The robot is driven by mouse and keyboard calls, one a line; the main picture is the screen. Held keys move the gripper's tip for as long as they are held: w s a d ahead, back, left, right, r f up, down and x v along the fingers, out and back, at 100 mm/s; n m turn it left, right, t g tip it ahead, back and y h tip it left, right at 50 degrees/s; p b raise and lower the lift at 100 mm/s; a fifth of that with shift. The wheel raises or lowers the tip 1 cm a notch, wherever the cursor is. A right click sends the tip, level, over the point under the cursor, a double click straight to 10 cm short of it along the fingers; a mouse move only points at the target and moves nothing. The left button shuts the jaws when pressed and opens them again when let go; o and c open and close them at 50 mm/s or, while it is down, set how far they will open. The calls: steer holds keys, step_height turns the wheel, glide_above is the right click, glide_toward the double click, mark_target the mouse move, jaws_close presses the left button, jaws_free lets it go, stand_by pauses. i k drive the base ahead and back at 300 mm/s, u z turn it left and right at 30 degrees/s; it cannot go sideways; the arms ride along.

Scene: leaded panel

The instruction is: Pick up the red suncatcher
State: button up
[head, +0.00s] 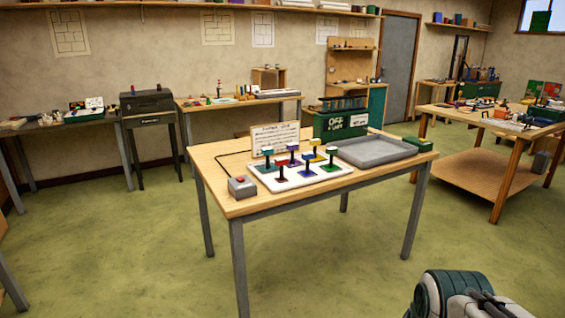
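Several small coloured pieces on dark stems stand on a white board (262,184) on the wooden table (222,158) in front of me. Part of my own arm shows at the bottom right, well short of the table. My gripper's fingers are not in view.
Another bench (490,124) stands at right.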

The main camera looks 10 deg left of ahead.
mark_target(281, 161)
steer(key=u, duration=0.15)
steer(key=i, duration=2.8)
